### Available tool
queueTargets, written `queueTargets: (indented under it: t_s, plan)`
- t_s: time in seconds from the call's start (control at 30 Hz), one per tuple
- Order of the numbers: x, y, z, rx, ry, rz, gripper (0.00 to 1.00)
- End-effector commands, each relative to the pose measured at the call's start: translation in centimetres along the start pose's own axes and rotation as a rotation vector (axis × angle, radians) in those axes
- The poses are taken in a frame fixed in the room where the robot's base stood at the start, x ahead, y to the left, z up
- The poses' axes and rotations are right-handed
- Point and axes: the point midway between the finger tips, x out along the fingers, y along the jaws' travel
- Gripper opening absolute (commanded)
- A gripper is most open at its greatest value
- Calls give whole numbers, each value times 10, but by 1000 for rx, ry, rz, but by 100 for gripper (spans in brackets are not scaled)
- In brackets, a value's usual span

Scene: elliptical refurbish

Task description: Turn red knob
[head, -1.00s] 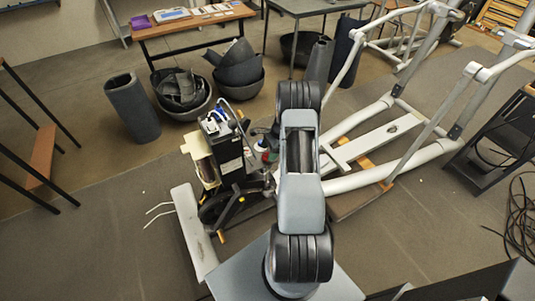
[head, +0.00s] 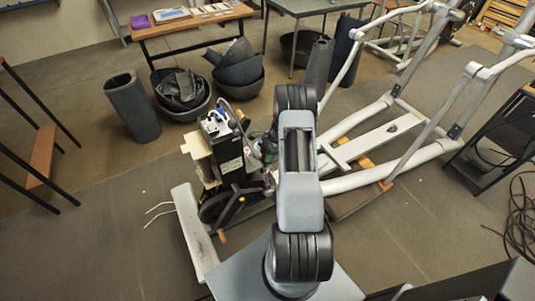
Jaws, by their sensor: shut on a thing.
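The opened machine unit (head: 230,155), with a black housing and exposed parts, stands left of my arm. My gripper (head: 264,150) is at the right side of this unit, partly covered by my own arm. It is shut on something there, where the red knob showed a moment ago. The knob itself is now hidden behind the gripper and arm. The fingertips are too small and covered to show the exact grip or how far the knob is turned.
The elliptical's white frame (head: 390,165) and rails extend to the right. A white foot bar (head: 193,235) lies at the left. Dark bins (head: 132,107) and a table (head: 190,22) stand behind. A black cable (head: 515,215) lies at far right.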

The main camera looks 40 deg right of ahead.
Motion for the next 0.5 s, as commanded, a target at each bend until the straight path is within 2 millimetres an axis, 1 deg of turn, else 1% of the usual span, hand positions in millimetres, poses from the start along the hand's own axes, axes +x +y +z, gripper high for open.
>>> queueTargets:
  t_s: [0.03,0.1,0.13,0.37,0.5]
  plan:
    - [0,0,0,0,0,0,28]
    - [0,0,0,0,0,1,21]
    - [-1,-1,-3,1,0,0,20]
    - [1,0,-1,-29,1,12,20]
    - [2,-1,-2,-94,1,39,20]
